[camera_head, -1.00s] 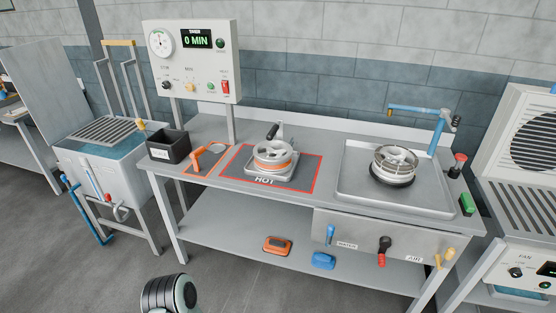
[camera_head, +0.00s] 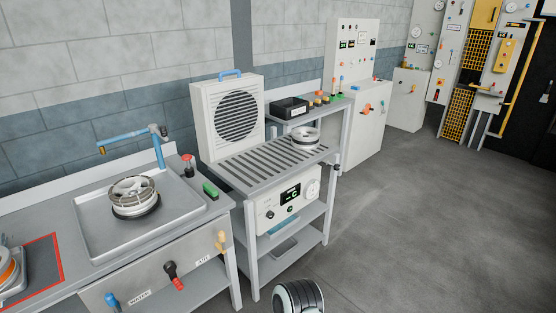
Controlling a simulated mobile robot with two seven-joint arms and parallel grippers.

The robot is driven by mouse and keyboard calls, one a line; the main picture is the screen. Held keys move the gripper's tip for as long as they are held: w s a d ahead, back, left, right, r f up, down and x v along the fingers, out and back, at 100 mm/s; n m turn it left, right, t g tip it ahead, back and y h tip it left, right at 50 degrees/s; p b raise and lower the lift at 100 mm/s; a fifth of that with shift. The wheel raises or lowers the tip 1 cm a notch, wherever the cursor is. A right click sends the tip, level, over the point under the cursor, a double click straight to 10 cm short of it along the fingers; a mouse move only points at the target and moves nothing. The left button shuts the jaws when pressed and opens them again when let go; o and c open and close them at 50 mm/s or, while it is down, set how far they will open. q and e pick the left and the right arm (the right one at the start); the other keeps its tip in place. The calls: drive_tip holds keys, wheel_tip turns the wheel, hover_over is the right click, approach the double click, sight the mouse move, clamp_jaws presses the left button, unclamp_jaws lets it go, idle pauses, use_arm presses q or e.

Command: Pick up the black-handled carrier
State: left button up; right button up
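At the left edge, part of a silver carrier tray (camera_head: 13,288) sits on the dark red-bordered pad (camera_head: 45,262) and bears an orange-rimmed wheel (camera_head: 6,268). The picture edge cuts it off, and no black handle shows on it here. A second silver wheel with a dark base (camera_head: 135,196) sits in the shallow sink tray. A third pale wheel (camera_head: 305,138) rests on the slatted rack at the right. Neither of my grippers shows; only a rounded black and white part of my arm is at the bottom edge.
The bench carries a blue tap (camera_head: 135,137), a red button (camera_head: 187,165) and a green switch (camera_head: 210,191). A fan unit (camera_head: 232,115) stands behind the rack (camera_head: 262,162), with a black bin (camera_head: 290,108) beside it. Open grey floor (camera_head: 420,220) lies to the right.

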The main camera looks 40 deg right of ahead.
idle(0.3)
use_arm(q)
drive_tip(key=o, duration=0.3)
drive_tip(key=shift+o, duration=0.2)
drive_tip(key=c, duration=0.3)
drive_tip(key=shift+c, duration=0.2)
